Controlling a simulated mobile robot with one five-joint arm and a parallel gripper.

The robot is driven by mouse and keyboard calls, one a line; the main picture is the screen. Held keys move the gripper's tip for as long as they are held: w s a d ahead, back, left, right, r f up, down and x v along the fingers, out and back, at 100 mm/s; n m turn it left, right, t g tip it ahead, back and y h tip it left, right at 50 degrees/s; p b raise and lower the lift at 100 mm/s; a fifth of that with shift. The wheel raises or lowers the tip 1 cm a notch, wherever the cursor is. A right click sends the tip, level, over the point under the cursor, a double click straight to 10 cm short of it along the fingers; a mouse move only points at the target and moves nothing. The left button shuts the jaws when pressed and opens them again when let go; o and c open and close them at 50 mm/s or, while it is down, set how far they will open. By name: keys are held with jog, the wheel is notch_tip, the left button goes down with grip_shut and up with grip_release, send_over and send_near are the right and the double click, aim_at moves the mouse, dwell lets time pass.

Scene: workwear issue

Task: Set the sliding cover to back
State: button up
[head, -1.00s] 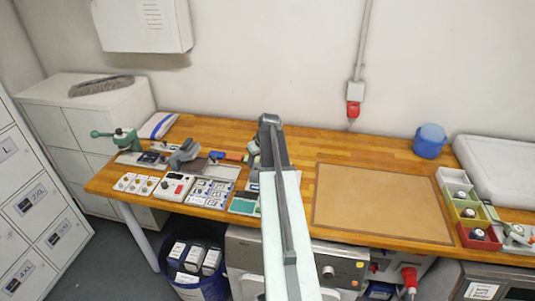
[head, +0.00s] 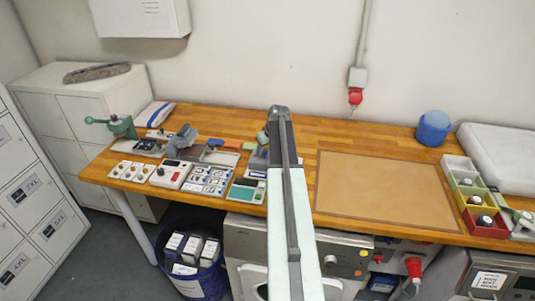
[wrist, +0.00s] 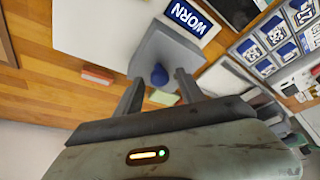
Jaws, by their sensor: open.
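A grey piece with a dark blue knob, which looks like the sliding cover (wrist: 172,47), is in the middle of the wrist view. It lies beside a blue and white label reading WORN (wrist: 188,18). My gripper (wrist: 158,79) is open, its two grey fingers reaching to either side of the blue knob. I cannot tell whether they touch it. In the head view my arm hides most of this spot, and the cover's full travel is not clear.
A pictogram panel (head: 207,180), a red-button box (head: 170,174) and a green keypad device (head: 246,190) stand close by on the wooden bench. A red block (wrist: 97,75) lies near my gripper. The brown mat (head: 385,190) is clear.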

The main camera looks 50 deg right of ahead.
jog(key=shift+r, duration=0.1)
grip_shut()
dwell(1.2)
